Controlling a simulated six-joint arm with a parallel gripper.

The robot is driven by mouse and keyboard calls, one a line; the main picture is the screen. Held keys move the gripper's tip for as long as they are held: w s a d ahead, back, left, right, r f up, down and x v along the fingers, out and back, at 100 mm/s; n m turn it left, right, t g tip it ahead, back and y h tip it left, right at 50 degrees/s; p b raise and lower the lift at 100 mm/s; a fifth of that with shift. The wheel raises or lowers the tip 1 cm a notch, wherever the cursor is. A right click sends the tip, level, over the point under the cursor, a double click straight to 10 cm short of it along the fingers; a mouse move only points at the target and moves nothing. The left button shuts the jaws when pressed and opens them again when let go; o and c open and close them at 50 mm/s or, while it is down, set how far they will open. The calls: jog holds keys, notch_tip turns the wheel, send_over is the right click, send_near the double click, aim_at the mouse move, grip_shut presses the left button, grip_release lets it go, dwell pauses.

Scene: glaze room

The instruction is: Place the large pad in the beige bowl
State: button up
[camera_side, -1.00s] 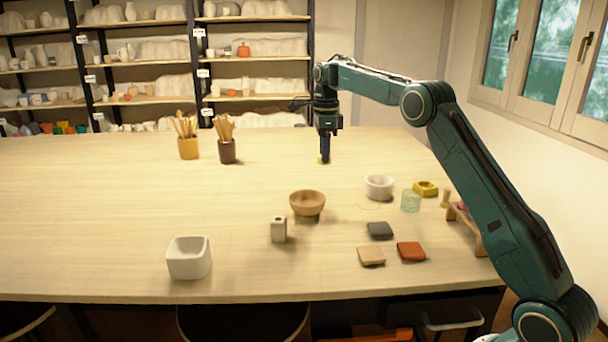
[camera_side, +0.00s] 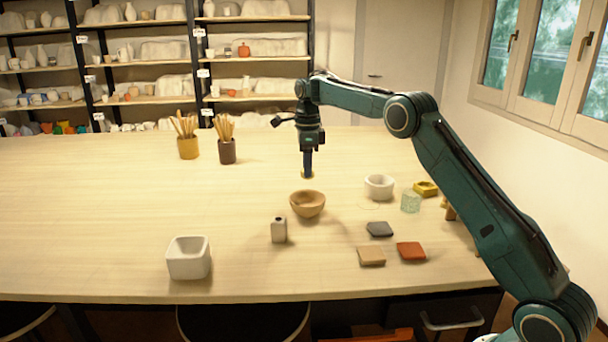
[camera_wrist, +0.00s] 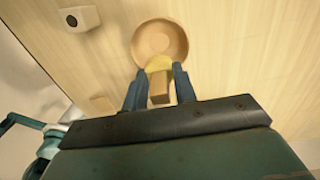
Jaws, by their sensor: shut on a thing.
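The large pad is a pale yellow disc (camera_wrist: 158,63) with a brown wooden block as its grip. My gripper (camera_wrist: 159,76) is shut on this block, with a blue finger on each side. In the side view my gripper (camera_side: 308,168) points down with the pad (camera_side: 307,175) under its tips, in the air just above and behind the beige bowl in the picture. The beige bowl (camera_side: 307,205) stands upright on the table and looks empty. In the wrist view the bowl (camera_wrist: 172,27) is ahead of the fingertips, and the pad overlaps its near rim.
A white round bowl (camera_side: 379,187), a glass (camera_side: 411,202), a yellow dish (camera_side: 426,188) and flat grey, tan and red tiles (camera_side: 411,251) are to the right.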

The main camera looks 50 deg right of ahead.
aim_at(307, 193)
jog(key=shift+f, duration=4.45)
jog(key=o, duration=1)
jog(key=shift+r, duration=3.5)
jog(key=shift+r, duration=0.1)
